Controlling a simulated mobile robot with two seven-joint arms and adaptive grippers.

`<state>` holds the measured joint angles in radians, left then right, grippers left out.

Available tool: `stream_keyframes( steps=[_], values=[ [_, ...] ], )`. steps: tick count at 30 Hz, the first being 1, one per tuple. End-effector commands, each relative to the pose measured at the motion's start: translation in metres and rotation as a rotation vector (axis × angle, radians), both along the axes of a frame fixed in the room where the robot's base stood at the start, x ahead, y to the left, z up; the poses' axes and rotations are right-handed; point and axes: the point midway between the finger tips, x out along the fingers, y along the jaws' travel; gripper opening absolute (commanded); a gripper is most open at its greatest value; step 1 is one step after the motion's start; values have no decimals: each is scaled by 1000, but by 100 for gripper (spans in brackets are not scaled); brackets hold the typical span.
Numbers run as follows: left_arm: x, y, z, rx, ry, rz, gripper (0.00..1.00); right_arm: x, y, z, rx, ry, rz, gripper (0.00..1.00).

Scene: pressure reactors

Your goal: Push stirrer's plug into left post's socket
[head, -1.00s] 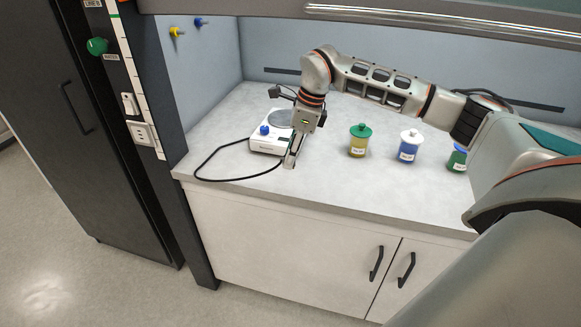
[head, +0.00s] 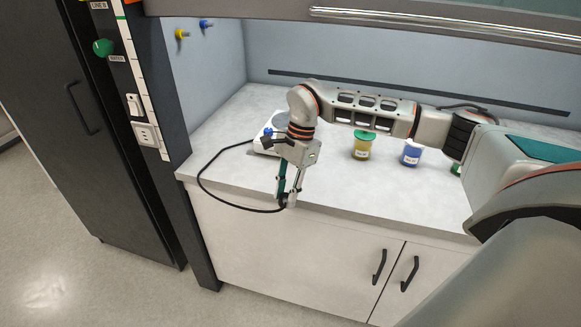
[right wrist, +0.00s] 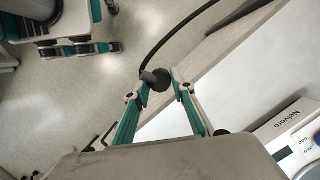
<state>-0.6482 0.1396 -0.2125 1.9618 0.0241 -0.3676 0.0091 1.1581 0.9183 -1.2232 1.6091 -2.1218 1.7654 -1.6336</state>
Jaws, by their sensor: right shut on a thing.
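The stirrer (head: 264,146) is a white hotplate-like device on the bench, partly hidden behind my right wrist; its front corner also shows in the right wrist view (right wrist: 290,130). Its black cable (head: 205,170) loops left over the bench edge to the plug. The dark round plug (right wrist: 157,79) sits between the fingertips of my right gripper (head: 287,200), which is shut on it just in front of the bench's front edge. The left post's socket (head: 145,134) is a white outlet on the dark post, below a white switch, apart from the plug. My left gripper is not in view.
Yellow (head: 182,34) and blue knobs are on the back left wall. The space in front of the post is clear.

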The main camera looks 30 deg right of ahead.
Motion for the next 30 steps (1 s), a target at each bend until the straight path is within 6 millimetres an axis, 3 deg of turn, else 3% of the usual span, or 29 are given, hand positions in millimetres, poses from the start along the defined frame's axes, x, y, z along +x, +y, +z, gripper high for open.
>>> stream_keyframes(
  steps=[9,15,21,29,30],
  values=[
    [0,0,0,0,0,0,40,-65,47,-55,1,3,809,6],
    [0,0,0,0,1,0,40,-100,64,-78,0,0,1226,6],
    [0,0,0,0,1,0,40,-116,70,-87,1,-3,1409,6],
    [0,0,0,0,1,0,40,-117,70,-88,1,-3,1420,6],
    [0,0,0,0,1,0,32,-117,70,-88,1,-3,1420,6]
  ],
)
